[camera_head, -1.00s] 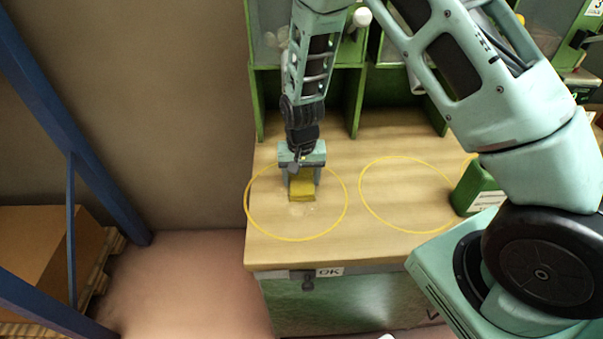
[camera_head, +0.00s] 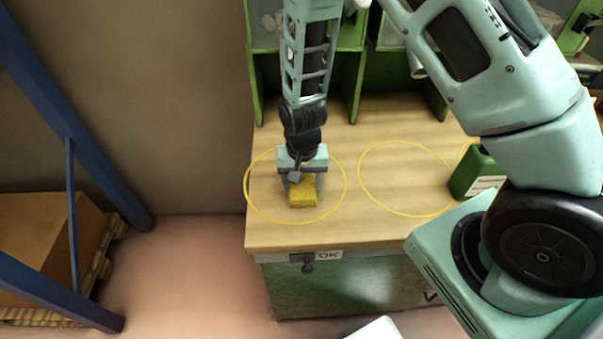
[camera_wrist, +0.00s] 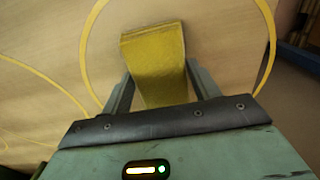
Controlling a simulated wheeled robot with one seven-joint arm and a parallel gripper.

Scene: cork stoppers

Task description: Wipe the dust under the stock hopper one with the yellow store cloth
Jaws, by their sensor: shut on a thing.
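The yellow cloth (camera_head: 302,192) is a small folded block between the fingers of my gripper (camera_head: 302,180). My gripper is shut on it, low over the wooden bench top (camera_head: 350,140), inside the left yellow ring (camera_head: 262,212). In the wrist view the cloth (camera_wrist: 155,60) sticks out past the fingertips of my gripper (camera_wrist: 158,85) against the wood. I cannot tell whether it touches the surface. No dust shows now; the cloth and gripper may hide it. The hoppers (camera_head: 268,25) at the back are partly behind my arm, and I cannot read a number on the left one.
A second yellow ring (camera_head: 362,185) lies to the right, empty. A green container (camera_head: 478,175) stands right of it, close to my arm. Green dividers (camera_head: 354,85) stand at the back. Blue posts (camera_head: 72,220) and a carton (camera_head: 40,235) are at the left.

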